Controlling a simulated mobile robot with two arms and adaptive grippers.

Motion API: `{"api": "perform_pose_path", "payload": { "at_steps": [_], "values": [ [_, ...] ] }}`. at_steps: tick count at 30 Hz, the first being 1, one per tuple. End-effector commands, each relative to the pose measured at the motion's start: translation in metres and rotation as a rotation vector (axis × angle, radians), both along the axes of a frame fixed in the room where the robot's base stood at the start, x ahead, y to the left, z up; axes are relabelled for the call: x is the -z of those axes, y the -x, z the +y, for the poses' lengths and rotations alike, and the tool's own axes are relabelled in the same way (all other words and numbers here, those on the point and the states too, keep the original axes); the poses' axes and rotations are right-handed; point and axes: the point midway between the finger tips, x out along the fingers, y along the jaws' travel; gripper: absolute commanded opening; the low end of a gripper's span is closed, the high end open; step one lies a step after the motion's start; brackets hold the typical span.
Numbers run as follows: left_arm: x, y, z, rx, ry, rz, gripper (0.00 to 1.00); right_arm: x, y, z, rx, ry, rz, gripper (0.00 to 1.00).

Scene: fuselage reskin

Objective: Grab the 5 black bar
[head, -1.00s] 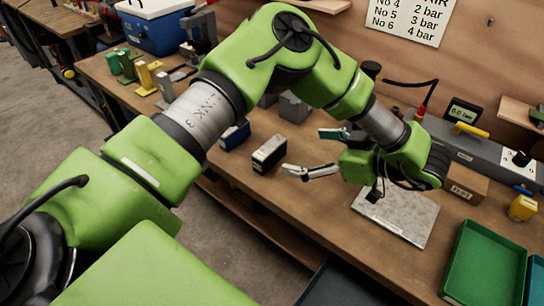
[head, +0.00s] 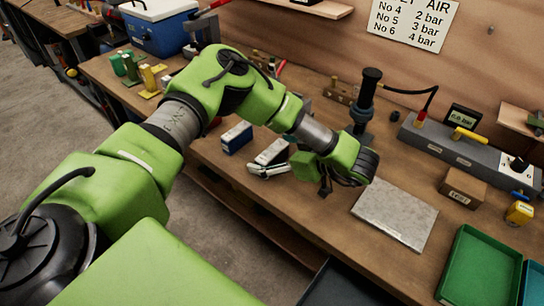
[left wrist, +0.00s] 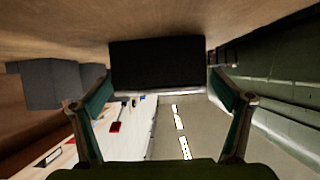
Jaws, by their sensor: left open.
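The black bar (head: 268,154), a dark block with a pale upper face, stands on the wooden bench, partly hidden by my left gripper (head: 278,160). In the left wrist view the black bar (left wrist: 157,63) shows as a dark block between the two spread fingers of my left gripper (left wrist: 160,92). The jaws are open with a finger to each side of it; I cannot tell whether either touches it. The number 5 is not readable. My right gripper is not in view.
A blue block (head: 236,137) stands just left of the black bar. A grey plate (head: 396,214), a cardboard box (head: 464,188) and a green tray (head: 482,266) lie to the right. A black-handled upright tool (head: 367,100) stands behind. A grey block (left wrist: 50,84) shows in the wrist view.

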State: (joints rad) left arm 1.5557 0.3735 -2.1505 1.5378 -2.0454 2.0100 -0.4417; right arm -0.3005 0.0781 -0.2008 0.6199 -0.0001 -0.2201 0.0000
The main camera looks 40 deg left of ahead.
Motion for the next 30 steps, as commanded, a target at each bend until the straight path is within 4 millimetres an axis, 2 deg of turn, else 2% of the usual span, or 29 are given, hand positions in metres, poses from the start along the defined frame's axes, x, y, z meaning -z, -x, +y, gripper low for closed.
{"api": "perform_pose_path", "payload": {
  "at_steps": [4,12,13,23,30],
  "values": [
    [0.0,0.0,-0.001,0.001,0.0,0.0,0.92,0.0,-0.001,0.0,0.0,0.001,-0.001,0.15],
    [0.0,0.0,-0.001,0.0,0.0,0.0,0.22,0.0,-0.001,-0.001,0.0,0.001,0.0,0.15],
    [0.0,0.0,0.0,0.0,0.0,-0.001,0.17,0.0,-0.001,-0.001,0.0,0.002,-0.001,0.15],
    [-0.007,-0.002,0.0,0.0,-0.004,-0.006,0.17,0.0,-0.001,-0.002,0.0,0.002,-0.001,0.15],
    [-0.036,-0.002,0.0,0.0,-0.004,-0.01,0.17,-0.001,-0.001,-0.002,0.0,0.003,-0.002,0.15]
  ]
}}
